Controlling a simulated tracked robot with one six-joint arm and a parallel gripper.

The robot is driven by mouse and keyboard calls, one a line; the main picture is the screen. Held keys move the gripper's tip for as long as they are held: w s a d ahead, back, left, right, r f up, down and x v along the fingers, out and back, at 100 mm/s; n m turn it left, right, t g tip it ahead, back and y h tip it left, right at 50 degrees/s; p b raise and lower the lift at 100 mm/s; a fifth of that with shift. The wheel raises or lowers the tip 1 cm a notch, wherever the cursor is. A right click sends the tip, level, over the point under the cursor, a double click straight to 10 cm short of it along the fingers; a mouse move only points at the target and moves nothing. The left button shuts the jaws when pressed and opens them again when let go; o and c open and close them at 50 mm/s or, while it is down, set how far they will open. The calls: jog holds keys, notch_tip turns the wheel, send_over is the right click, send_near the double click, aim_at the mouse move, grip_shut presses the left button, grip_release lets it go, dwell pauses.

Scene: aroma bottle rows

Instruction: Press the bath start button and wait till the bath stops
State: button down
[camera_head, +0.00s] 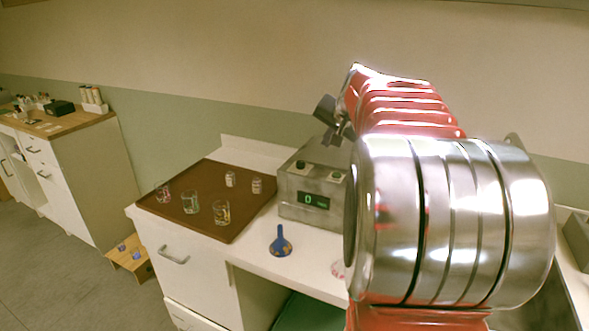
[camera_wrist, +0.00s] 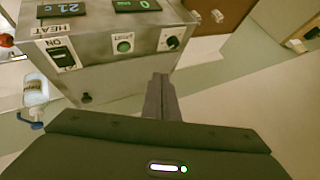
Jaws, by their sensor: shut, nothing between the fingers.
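The bath is a grey metal box (camera_head: 300,210) on the white counter, partly hidden by my arm in the head view. It also fills the upper left of the wrist view (camera_wrist: 90,75). Its green round start button (camera_wrist: 124,46) is in a white-labelled plate, between the heat switch (camera_wrist: 64,57) and a black knob (camera_wrist: 172,42). A green display reads 0 (camera_wrist: 137,5), and another reads about 21 C (camera_wrist: 62,9). My gripper (camera_wrist: 160,80) is shut and empty, its tips below and right of the button in the wrist view; contact is not visible.
A brown tray (camera_head: 175,212) with several small glasses and jars lies left of the bath. A side cabinet (camera_head: 95,165) holding bottles stands at the far left.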

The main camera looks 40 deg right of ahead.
jog(key=shift+m+h, duration=0.3)
jog(key=shift+m, duration=0.2)
jog(key=d, duration=0.4)
jog(key=shift+s+d, duration=0.1)
jog(key=shift+d, duration=0.25)
jog(key=shift+f, duration=0.1)
jog(key=shift+f, duration=4.3)
jog(key=shift+f, duration=0.75)
jog(key=shift+r, duration=0.8)
jog(key=shift+r, duration=0.1)
jog(key=shift+r, duration=2.4)
